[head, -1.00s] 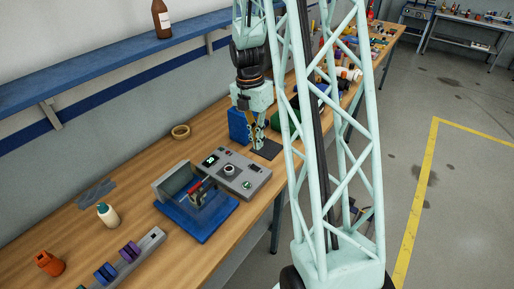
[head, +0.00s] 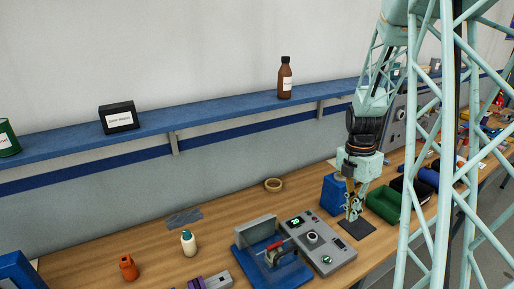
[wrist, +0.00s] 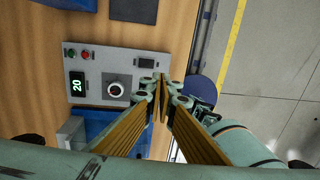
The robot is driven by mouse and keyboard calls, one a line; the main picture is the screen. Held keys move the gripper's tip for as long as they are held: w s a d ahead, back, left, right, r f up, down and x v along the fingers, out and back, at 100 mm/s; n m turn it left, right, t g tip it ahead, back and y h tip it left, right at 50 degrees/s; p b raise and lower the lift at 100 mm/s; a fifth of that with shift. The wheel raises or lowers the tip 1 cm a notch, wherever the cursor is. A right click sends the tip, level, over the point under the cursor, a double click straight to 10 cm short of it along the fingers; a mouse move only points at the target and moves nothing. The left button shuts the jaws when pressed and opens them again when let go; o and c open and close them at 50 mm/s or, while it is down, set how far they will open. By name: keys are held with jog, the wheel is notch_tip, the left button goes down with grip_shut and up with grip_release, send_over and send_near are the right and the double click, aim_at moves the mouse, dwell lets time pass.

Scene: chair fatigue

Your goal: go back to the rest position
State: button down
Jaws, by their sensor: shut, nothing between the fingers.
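My gripper (head: 352,210) hangs fingers-down over the workbench (head: 215,245), above or beside a small black pad (head: 357,229). I cannot tell its exact height over the pad. In the wrist view my gripper (wrist: 163,92) has its two brown-padded fingers together at the tips, with nothing between them. A grey control box (head: 320,242) with a lit display and a knob stands just left of the gripper. It also shows in the wrist view (wrist: 103,62). A blue fixture (head: 270,265) with a clear guard and a red part stands beside that box.
A blue bin (head: 333,191) stands close behind my gripper, and a green bin (head: 383,204) is to its right. A white bottle (head: 188,243), an orange item (head: 128,267) and a tape ring (head: 273,185) are on the bench. A blue shelf (head: 220,112) runs along the wall above.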

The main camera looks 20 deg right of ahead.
jog(key=s+a+r+m+t+b, duration=0.1)
jog(key=s+a+r+m+b, duration=0.3)
jog(key=a+r, duration=0.45)
jog(key=s+a+r+m+t+b, duration=0.25)
jog(key=a+r+m, duration=0.35)
jog(key=a+r, duration=0.3)
jog(key=s+a+r+m+t+b, duration=0.1)
jog(key=s+a+m+b, duration=0.3)
jog(key=s+a+m, duration=0.6)
jog(key=shift+s+a+r+t+b, duration=0.4)
jog(key=shift+s+a, duration=2.05)
jog(key=shift+s, duration=2.15)
jog(key=shift+d+f, duration=0.1)
